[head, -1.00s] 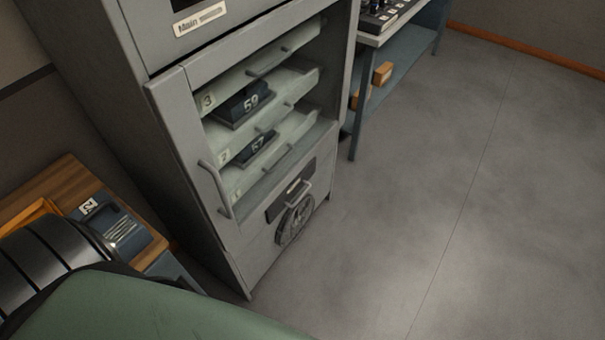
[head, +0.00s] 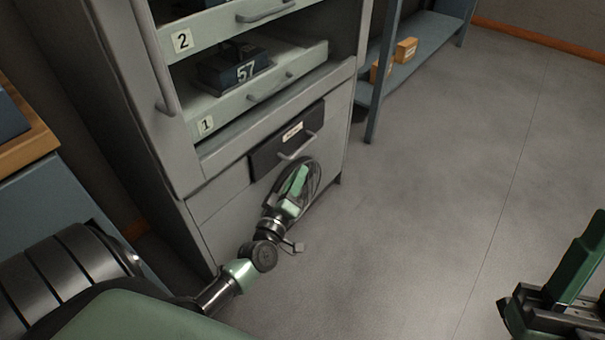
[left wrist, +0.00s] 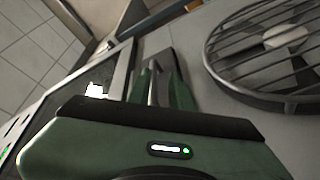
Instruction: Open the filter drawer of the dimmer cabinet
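The grey dimmer cabinet (head: 240,200) stands in the middle of the head view. Its filter drawer has a dark front (head: 262,160) with a white label and a pale bar handle (head: 297,148); the front looks flush and closed. My left gripper (head: 302,170) is just below the handle, in front of the round fan grille. In the left wrist view its green fingers (left wrist: 158,82) stand apart, with a pale bar, seemingly the handle, between them; contact cannot be made out. My right gripper (head: 560,285) shows partly at the lower right, away from the cabinet.
Above are pull-out shelves marked 1 and 2 (head: 205,125), with a block marked 57 (head: 235,70). The fan grille (left wrist: 265,50) sits beside the left fingers. The floor (head: 430,190) in front is clear.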

